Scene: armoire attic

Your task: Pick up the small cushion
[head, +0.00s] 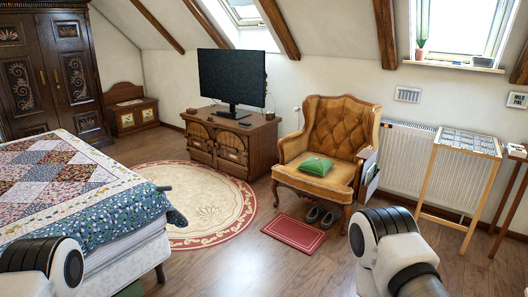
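A small green cushion (316,166) lies on the seat of the tufted tan leather armchair (330,130), near the middle of the seat. Parts of my two arms show at the bottom left and bottom right of the head view. Neither gripper's fingers show in the view. The cushion lies well beyond both arms, and nothing touches it but the chair seat.
A red mat (294,233) and dark shoes (321,215) lie on the floor before the armchair. A quilted bed (80,200) fills the left. A round rug (200,200) lies between bed and armchair. A wooden rack (460,180) stands right.

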